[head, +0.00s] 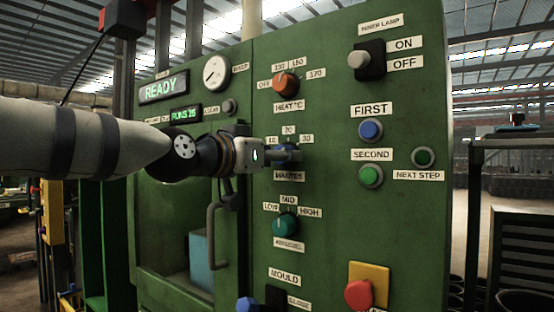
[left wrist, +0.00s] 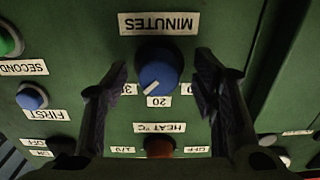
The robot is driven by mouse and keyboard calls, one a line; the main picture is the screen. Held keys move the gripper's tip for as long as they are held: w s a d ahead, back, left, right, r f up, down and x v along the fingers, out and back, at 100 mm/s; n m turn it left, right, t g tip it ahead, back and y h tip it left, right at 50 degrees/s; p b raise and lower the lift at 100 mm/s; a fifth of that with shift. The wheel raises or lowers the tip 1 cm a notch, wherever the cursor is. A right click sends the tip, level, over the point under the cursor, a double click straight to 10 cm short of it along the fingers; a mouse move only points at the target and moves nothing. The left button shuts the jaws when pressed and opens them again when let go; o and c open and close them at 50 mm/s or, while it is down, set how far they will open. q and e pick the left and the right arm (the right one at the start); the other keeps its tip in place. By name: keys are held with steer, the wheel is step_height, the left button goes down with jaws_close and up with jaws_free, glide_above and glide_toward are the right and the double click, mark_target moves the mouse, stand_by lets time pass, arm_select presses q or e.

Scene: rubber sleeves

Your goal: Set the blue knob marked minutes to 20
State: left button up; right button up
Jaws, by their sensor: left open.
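The blue minutes knob (left wrist: 158,72) is in the middle of the left wrist view, which shows the panel upside down. Its white pointer line slants between the 20 label (left wrist: 160,101) and the 30 label (left wrist: 130,90). My left gripper (left wrist: 160,82) is open, one finger on each side of the knob, with visible gaps between fingers and knob. In the head view my left gripper (head: 290,153) reaches the panel from the left and covers most of the knob, above the MINUTES label (head: 289,175). My right gripper is not in view.
The orange heat knob (head: 286,83) is above and the teal knob (head: 286,225) below. A door handle (head: 214,235) is below my left wrist. Blue FIRST (head: 371,130) and green SECOND (head: 371,176) buttons are to the right, with a red button (head: 358,294) lower down.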

arm_select(q)
steer(key=shift+d+r, duration=0.15)
steer(key=c, duration=1.2)
steer(key=shift+o, duration=0.2)
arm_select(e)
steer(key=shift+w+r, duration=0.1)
arm_select(q)
steer(key=shift+n+p, duration=0.9)
steer(key=shift+n, duration=3.4)
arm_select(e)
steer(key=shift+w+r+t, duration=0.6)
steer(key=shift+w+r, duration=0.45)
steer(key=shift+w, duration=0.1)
